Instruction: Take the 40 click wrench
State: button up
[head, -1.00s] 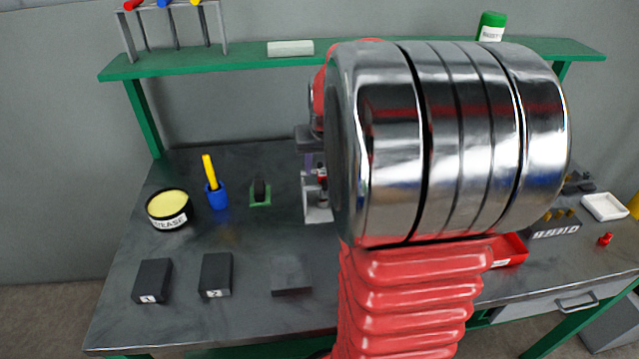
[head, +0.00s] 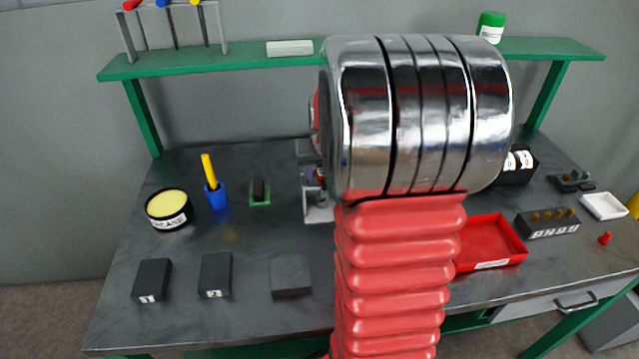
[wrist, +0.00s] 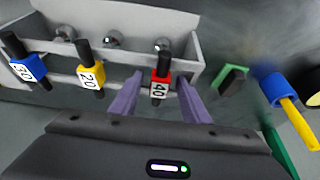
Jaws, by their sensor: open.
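The 40 click wrench (wrist: 160,88) shows in the wrist view as a red-collared tool with a dark handle and a white "40" label. It is in a grey rack (wrist: 197,45). My gripper (wrist: 159,80) is open, with one purple finger on each side of the 40 wrench. I cannot tell whether either finger touches it. A yellow wrench marked 20 (wrist: 90,75) and a blue wrench marked 30 (wrist: 28,68) are farther left in the rack. In the head view my arm hides most of the rack (head: 318,214) and the wrenches.
A blue holder with a yellow tool (head: 216,196), a green-based item (head: 260,198) and a grease tin (head: 169,209) stand left of the rack. Several dark blocks (head: 152,281) lie in front. A red tray (head: 490,242) is at right. A green shelf (head: 240,58) runs behind.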

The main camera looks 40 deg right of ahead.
jog(key=shift+c, duration=0.2)
grip_shut()
dwell(0.3)
